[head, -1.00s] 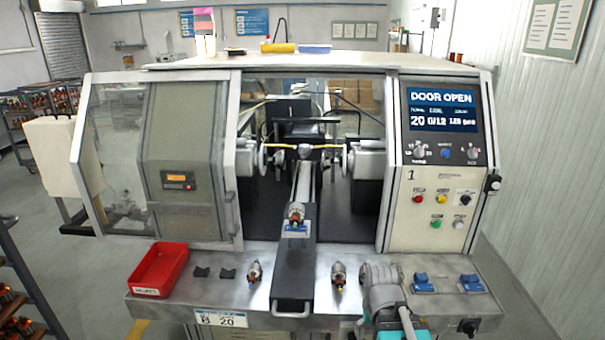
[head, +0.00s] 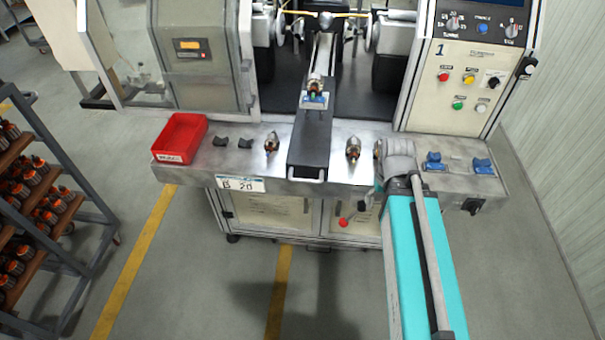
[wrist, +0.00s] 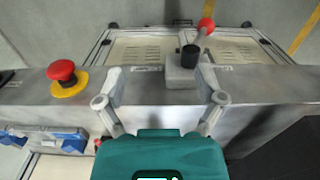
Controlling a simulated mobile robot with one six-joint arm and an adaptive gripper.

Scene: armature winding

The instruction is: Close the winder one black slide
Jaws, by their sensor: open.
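The black slide (head: 309,140) of winder one sticks out from the machine toward me, across the metal bench and past its front edge. Its pale handle (head: 306,179) is at the near end. An armature (head: 315,90) sits on a small holder on the slide. My arm reaches the bench to the right of the slide, and its grey wrist hides my gripper in the head view. In the wrist view my gripper (wrist: 163,98) has its fingers spread. A grey block with a black knob (wrist: 189,52) lies between and beyond them; contact cannot be told.
A red tray (head: 180,138) is at the bench's left. Loose armatures (head: 271,143) (head: 352,148) lie either side of the slide. Blue holders (head: 483,166) stand at right. A red stop button (wrist: 62,71) and red-ball lever (wrist: 207,26) are near my gripper. Floor in front is clear.

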